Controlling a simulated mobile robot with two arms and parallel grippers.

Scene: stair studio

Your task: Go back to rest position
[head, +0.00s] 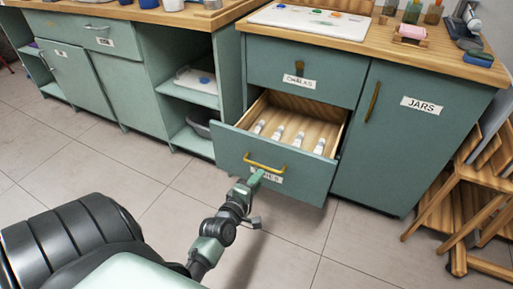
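My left arm reaches from the bottom of the head view toward the cabinet. My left gripper (257,178) is at the front of the open lower drawer (300,180), just below its yellow handle (264,162). It partly covers the drawer's label. I cannot tell whether its fingers touch the drawer or handle, or whether they are open or shut. The drawer is pulled out, and several white tubes (278,132) lie inside. My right gripper is not in view.
A closed drawer labelled chalks (340,84) sits above. A closed door labelled jars (415,140) is to the right. Wooden folding chairs (475,200) stand at the right edge. Open shelves (190,95) are on the left. Tiled floor (330,250) in front is clear.

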